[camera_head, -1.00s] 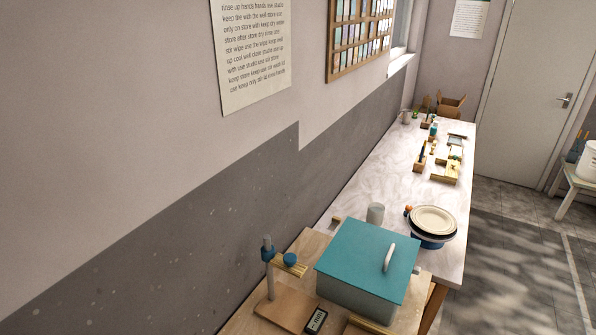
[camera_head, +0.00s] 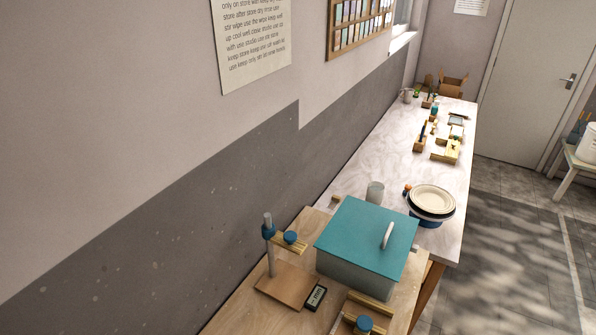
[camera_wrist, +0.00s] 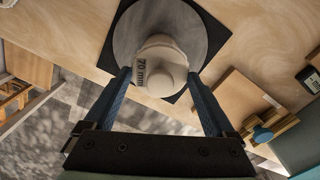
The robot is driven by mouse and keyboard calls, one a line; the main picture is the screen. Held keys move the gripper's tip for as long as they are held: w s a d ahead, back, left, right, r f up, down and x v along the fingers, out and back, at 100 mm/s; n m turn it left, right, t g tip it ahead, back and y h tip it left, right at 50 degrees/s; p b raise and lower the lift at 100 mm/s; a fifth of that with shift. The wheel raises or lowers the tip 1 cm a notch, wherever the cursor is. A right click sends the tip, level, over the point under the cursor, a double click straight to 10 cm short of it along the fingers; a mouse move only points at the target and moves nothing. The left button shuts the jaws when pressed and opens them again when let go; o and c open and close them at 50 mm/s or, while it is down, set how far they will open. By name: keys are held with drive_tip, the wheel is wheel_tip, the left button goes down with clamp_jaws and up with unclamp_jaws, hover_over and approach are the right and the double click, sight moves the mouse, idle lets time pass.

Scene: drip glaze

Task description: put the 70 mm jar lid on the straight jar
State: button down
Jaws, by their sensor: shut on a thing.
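The 70 mm jar lid (camera_wrist: 162,57) is a cream round piece with a knob and a dark "70 mm" label, seen in the wrist view. My gripper (camera_wrist: 159,76) has its two blue fingers on either side of the lid and is shut on it. The lid is in front of a grey disc (camera_wrist: 130,35) on a black square; I cannot tell the height between them. A pale plain cylinder (camera_head: 375,192) stands on the white table in the head view; I cannot tell if it is the straight jar. My gripper is outside the head view.
A large box with a teal lid (camera_head: 367,240) and a wooden stand with a blue clamp (camera_head: 270,231) are on the near wooden table. A small black device (camera_head: 315,297) lies between them. Stacked plates (camera_head: 433,199) are on the white table. A wooden board (camera_wrist: 238,110) shows in the wrist view.

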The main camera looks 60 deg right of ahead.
drive_tip(key=shift+f, duration=0.65)
idle(1.6)
unclamp_jaws()
drive_tip(key=shift+r, duration=0.1)
wheel_tip(320, 180, up, 2)
drive_tip(key=p, duration=0.2)
drive_tip(key=shift+r+p, duration=0.25)
drive_tip(key=shift+p, duration=0.1)
drive_tip(key=shift+r, duration=2.2)
drive_tip(key=shift+r, duration=0.1)
